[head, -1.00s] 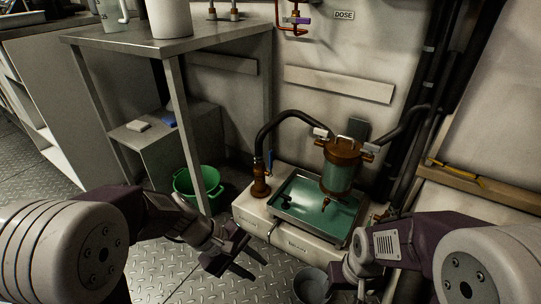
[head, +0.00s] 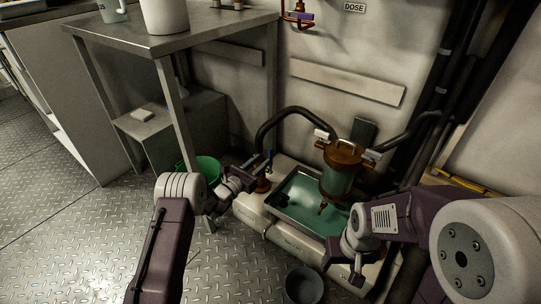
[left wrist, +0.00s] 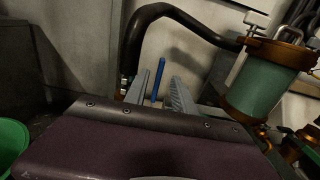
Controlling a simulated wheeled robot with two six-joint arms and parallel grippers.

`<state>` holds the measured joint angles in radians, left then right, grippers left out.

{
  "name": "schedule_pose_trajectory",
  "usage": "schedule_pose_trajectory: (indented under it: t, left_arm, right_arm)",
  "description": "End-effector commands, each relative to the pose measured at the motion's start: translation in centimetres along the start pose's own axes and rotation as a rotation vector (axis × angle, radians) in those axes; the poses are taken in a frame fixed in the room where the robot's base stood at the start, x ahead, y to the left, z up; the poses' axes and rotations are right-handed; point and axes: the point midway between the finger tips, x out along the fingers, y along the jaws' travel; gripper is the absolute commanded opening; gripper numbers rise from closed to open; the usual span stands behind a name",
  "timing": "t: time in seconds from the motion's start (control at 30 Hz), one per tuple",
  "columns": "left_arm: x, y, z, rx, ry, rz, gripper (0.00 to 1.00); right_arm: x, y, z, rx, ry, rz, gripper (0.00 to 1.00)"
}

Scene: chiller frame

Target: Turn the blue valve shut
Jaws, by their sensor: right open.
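The blue valve handle (head: 269,156) is a thin upright lever above the copper pipe fitting (head: 263,184) left of the green-filled tray. It also shows in the left wrist view (left wrist: 158,80), between the two grey fingers. My left gripper (head: 258,163) is open at the handle, one finger to each side in the wrist view. I cannot tell whether the fingers touch it or how far they reach past it. My right gripper (head: 356,274) is open and empty in front of the tray's right side, far from the valve.
The tray (head: 279,212) stands on a pale base, with a copper-capped green cylinder (head: 339,172) over it. A black hose (head: 283,118) arches behind the valve. A steel table (head: 187,42), a green bucket (head: 208,168) and a dark bucket (head: 304,285) stand nearby.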

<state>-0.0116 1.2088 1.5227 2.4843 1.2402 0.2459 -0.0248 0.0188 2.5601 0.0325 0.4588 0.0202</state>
Motion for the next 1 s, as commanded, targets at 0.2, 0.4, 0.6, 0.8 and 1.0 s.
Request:
schedule_pose_trajectory:
  t: [0.2,0.4,0.6,0.8,1.0]
  left_arm:
    - [4.6,-0.1,-0.8,0.003,-0.005,-0.003,0.31]
    - [6.5,-0.1,-0.3,0.001,-0.001,-0.001,0.31]
    - [6.7,0.0,-0.1,-0.001,0.001,-0.001,0.31]
    - [6.7,0.0,-0.1,0.0,0.001,-0.001,0.0]
    - [6.7,0.0,-0.1,0.0,0.001,-0.001,0.0]
  right_arm:
    - [4.4,0.1,0.5,0.0,0.0,0.0,0.6]
    - [5.5,0.1,0.6,0.0,0.0,0.0,0.6]
    - [5.3,0.1,0.5,0.0,0.0,0.0,0.6]
    - [5.3,0.1,0.5,0.0,0.0,0.0,0.6]
    - [5.3,0.1,0.5,0.0,0.0,0.0,0.6]
